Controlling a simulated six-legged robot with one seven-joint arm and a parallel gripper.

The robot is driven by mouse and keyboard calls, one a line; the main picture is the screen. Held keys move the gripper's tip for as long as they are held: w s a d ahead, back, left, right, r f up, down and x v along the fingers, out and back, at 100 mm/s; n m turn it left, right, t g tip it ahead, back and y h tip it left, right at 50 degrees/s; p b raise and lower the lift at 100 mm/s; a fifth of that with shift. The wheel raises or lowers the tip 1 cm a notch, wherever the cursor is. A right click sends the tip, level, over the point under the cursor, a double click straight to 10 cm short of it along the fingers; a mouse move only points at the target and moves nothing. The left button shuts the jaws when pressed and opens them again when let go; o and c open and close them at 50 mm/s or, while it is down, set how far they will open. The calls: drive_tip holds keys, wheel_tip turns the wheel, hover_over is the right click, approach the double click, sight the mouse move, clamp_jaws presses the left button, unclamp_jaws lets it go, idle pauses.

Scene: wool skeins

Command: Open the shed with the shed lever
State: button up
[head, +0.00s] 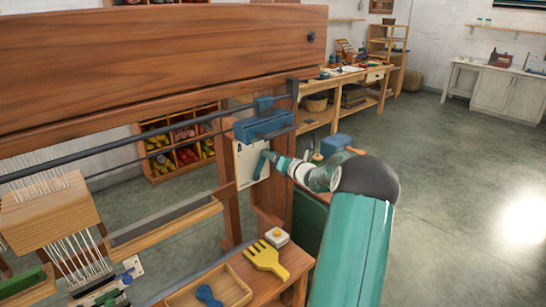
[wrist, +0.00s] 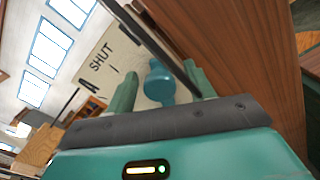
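The shed lever shows in the wrist view as a teal-blue round knob (wrist: 158,82) on a short stem. It stands in front of a pale plate (wrist: 100,58) marked "SHUT". The same plate (head: 243,172) hangs on the loom's right post in the head view. My gripper (wrist: 161,88) is open, with one green finger on each side of the knob and a visible gap to each. In the head view my gripper (head: 266,160) is at the plate, and I cannot clearly tell the lever from the fingers there.
A dark rail (head: 150,137) with a blue block (head: 264,124) runs above the plate, below a wide wooden beam (head: 160,60). Below, a wooden ledge holds a yellow comb (head: 266,258) and a tray (head: 228,290). Open floor (head: 450,170) lies to the right.

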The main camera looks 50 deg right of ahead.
drive_tip(key=s+a, duration=0.1)
drive_tip(key=s, duration=1.2)
drive_tip(key=shift+s+a, duration=0.3)
drive_tip(key=shift+s, duration=0.05)
